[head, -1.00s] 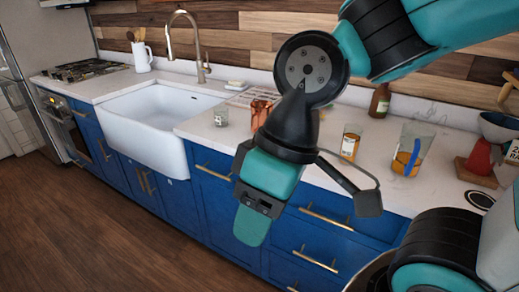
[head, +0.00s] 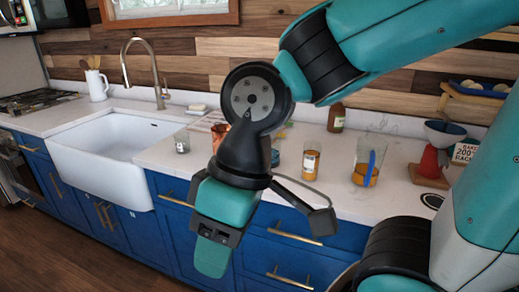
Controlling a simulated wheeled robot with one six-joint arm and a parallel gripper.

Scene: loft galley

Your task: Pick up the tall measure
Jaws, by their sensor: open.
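Two clear vessels with amber contents stand on the white counter right of my gripper. One is a narrow, straight glass with a label (head: 312,160). The other is a wider, larger clear vessel (head: 369,165) with a blue strip or utensil against it. I cannot tell for sure which is the tall measure. A copper vessel (head: 219,134) stands partly hidden behind my wrist. My gripper (head: 265,238) hangs in front of the counter edge and the blue drawers, apart from these things. It is open and looks empty.
A small glass (head: 182,143) stands near the white sink (head: 110,155). A brown bottle (head: 336,118) is at the back. Bare counter lies between sink and small glass.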

